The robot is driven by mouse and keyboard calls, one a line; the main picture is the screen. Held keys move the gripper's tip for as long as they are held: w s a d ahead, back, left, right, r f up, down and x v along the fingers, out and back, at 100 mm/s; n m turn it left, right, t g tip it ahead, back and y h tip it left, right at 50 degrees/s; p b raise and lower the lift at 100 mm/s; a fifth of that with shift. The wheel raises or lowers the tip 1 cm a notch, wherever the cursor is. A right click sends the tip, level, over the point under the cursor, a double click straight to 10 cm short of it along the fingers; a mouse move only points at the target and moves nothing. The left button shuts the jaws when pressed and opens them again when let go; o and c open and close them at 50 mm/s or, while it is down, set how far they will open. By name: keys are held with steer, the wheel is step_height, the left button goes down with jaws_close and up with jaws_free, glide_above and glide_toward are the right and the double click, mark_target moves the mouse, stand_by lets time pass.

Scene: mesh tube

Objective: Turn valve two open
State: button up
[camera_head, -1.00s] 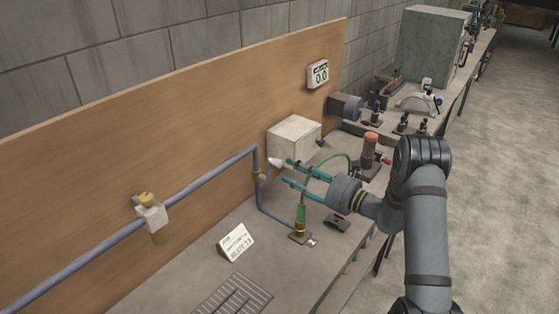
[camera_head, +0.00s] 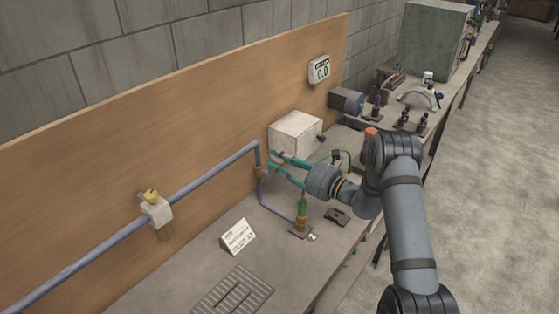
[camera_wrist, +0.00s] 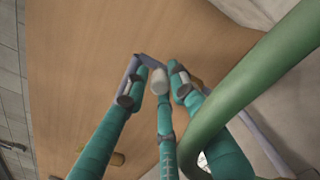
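My gripper (camera_head: 271,161) has teal fingers. They are spread apart at the bend of the blue-grey pipe (camera_head: 205,177), in front of the board.
A white valve body with a yellow handle (camera_head: 156,208) sits farther left on the pipe. A white box (camera_head: 296,134) stands behind my fingers. A green tube (camera_head: 302,206) rises below them; a green hose (camera_wrist: 250,80) crosses the wrist view. The display (camera_head: 319,69) reads 0.0.

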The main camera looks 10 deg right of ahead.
jaws_close()
steer(key=shift+f, duration=0.1)
stand_by(0.4)
steer(key=shift+s+a+f+n+b, duration=0.2)
steer(key=shift+f+n+b, duration=0.15)
steer(key=shift+b, duration=0.75)
steer(key=shift+s+a+r+n+b, duration=0.2)
steer(key=shift+r+n+b, duration=0.15)
steer(key=shift+n+b, duration=0.1)
steer(key=shift+o, duration=2.1)
jaws_free()
steer(key=shift+r, duration=0.1)
